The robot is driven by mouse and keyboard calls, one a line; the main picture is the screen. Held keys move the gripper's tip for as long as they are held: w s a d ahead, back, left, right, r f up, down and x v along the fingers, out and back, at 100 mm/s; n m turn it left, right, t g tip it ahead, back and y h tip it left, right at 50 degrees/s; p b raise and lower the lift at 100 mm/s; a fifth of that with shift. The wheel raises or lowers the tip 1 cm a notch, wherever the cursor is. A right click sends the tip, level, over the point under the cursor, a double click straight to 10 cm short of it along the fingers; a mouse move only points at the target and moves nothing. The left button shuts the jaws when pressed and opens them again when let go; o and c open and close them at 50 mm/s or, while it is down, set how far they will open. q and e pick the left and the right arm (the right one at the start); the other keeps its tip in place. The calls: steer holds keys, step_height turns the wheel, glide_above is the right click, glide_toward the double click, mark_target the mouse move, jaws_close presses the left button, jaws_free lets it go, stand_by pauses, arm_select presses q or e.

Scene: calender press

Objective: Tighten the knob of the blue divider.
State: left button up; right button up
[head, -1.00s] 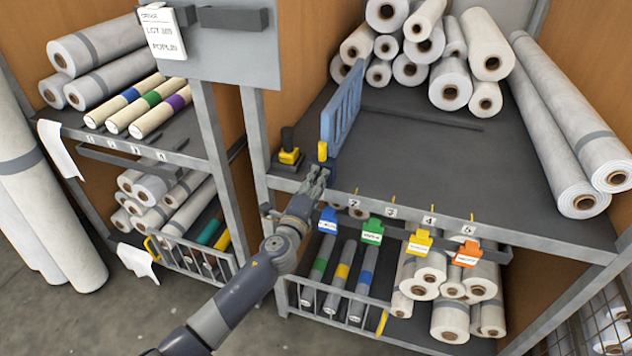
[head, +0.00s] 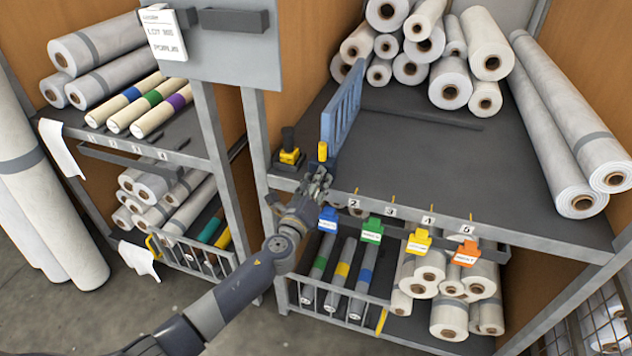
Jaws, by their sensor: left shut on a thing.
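The blue divider (head: 343,107) stands upright on the dark upper shelf, near its left side. A yellow upright piece (head: 322,151) shows at its front foot. My left gripper (head: 320,177) is at the shelf's front edge, just below that yellow piece, and is shut on the divider's knob. The fingers and wrist mostly hide the knob, so how far it is turned cannot be seen. My right gripper is not in view.
A black and yellow clamp (head: 289,155) sits just left of the divider. Numbered tags and a blue label (head: 328,219) line the shelf's front edge right of my gripper. White rolls (head: 450,84) are stacked at the back.

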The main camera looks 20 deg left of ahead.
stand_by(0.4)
arm_select(q)
steer(key=o, duration=1.1)
steer(key=s, duration=1.2)
steer(key=shift+a, duration=0.25)
